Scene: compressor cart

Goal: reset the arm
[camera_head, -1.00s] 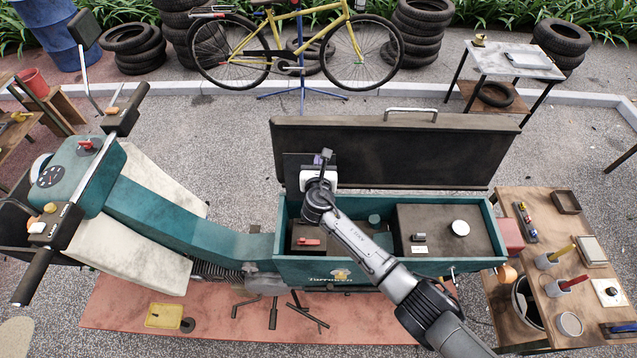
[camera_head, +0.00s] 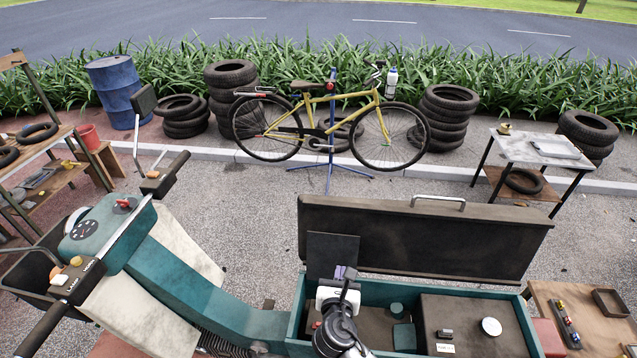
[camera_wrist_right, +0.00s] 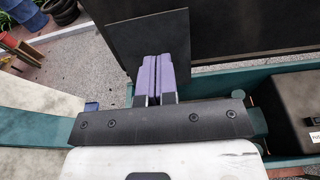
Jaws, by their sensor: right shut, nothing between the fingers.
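My right gripper (camera_head: 345,273) is over the left part of the open teal cart box (camera_head: 297,318), near the raised dark lid (camera_head: 430,238). In the right wrist view its two purple fingers (camera_wrist_right: 154,78) are together, with nothing between them. A dark flat panel (camera_wrist_right: 147,38) stands just beyond the fingertips; it also shows in the head view (camera_head: 331,252). I cannot tell whether the fingers touch it. The rest of my right arm runs out of the bottom of the head view. My left gripper is not in view.
The cart's handlebar and teal front (camera_head: 105,232) stand at the left. A brown block (camera_head: 470,322) with a white round knob fills the box's right side. A wooden side table (camera_head: 590,318) is at the lower right. A yellow bicycle (camera_head: 325,125) and stacked tyres stand behind, with clear pavement between.

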